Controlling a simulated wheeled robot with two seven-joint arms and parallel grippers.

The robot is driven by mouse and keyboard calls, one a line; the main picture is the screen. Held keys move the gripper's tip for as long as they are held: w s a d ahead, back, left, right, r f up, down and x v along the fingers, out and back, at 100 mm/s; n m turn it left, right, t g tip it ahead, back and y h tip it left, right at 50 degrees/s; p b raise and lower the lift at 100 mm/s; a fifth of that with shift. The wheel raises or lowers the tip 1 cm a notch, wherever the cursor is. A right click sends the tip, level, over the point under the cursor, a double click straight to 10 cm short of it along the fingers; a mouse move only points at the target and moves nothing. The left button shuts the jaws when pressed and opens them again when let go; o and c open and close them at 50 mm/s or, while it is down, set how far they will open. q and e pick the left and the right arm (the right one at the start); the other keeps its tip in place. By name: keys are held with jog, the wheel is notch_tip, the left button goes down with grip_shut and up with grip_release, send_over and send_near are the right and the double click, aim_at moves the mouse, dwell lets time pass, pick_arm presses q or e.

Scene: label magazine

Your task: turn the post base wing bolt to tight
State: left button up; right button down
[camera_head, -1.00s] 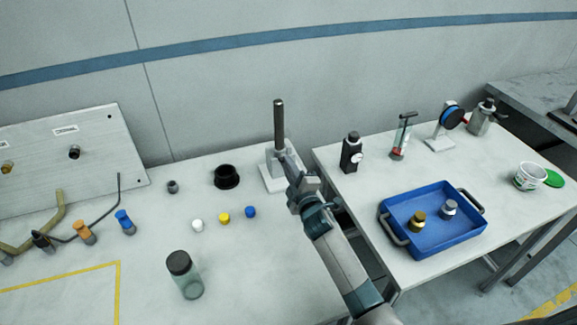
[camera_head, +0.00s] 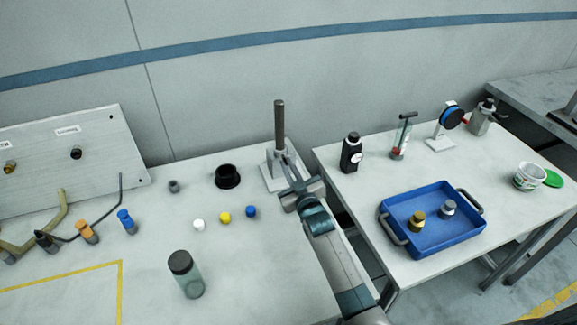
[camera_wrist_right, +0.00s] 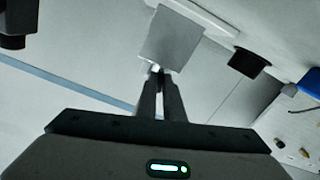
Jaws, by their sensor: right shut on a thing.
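The post (camera_head: 279,124) stands upright in a grey base (camera_head: 270,172) near the right edge of the left table. My right gripper (camera_head: 288,165) reaches the front of this base. In the right wrist view the fingers (camera_wrist_right: 160,72) are close together at the face of the grey base block (camera_wrist_right: 172,38). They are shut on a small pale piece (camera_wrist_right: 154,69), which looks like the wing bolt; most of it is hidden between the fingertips. How far the bolt is turned cannot be told. My left gripper is not in view.
A black cup (camera_head: 227,177) stands left of the base. White, yellow and blue caps (camera_head: 225,217) and a dark-lidded jar (camera_head: 186,274) are nearer. A blue tray (camera_head: 462,236) and a black bottle (camera_head: 351,153) are on the right table, across a gap.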

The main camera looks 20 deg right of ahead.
jog(key=shift+f+m, duration=0.1)
jog(key=shift+m, duration=1.6)
jog(key=c, duration=1.9)
grip_release()
jog(key=shift+o, duration=0.2)
jog(key=shift+s, duration=0.2)
jog(key=s+b, duration=0.3)
jog(key=s, duration=1.4)
jog(key=shift+d, duration=0.25)
